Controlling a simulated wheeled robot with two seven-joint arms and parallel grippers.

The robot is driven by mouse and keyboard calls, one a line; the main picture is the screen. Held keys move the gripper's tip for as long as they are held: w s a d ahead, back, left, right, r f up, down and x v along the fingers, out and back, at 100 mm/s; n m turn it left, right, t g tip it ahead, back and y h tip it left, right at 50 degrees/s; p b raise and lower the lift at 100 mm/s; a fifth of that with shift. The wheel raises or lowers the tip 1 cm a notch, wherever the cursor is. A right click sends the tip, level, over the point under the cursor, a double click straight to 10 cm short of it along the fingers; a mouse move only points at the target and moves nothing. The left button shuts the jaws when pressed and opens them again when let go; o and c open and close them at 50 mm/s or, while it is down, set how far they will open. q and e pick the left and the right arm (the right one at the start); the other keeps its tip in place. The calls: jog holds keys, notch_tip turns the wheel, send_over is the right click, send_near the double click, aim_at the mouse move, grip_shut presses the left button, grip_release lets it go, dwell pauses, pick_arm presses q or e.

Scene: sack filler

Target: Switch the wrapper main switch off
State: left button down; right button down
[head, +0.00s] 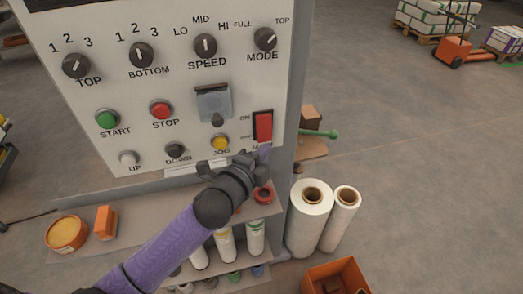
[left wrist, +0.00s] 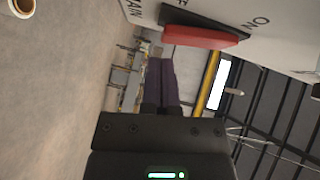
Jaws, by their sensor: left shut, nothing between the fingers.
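The main switch is a red rocker (head: 263,126) in a dark frame at the lower right of the white control panel (head: 180,84), with ON by its upper end. In the left wrist view the red rocker (left wrist: 203,36) is at the top, with ON near its right end. I cannot surely tell which way it is tipped. My left gripper (head: 264,150) is shut and empty, its purple fingertips just below the rocker, partly covering the lower label. The purple fingers (left wrist: 161,82) point toward the panel area in the left wrist view; contact cannot be told. My right gripper is out of view.
The panel also carries several black knobs, a green START button (head: 107,119), a red STOP button (head: 161,110) and a yellow JOG button (head: 220,142). Below is a shelf (head: 140,222) with bottles beneath. White film rolls (head: 309,215) and an orange crate (head: 336,274) stand right.

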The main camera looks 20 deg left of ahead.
pick_arm(q)
jog(key=shift+w+a+f, duration=0.1)
jog(key=shift+w+a, duration=0.25)
jog(key=shift+w, duration=0.15)
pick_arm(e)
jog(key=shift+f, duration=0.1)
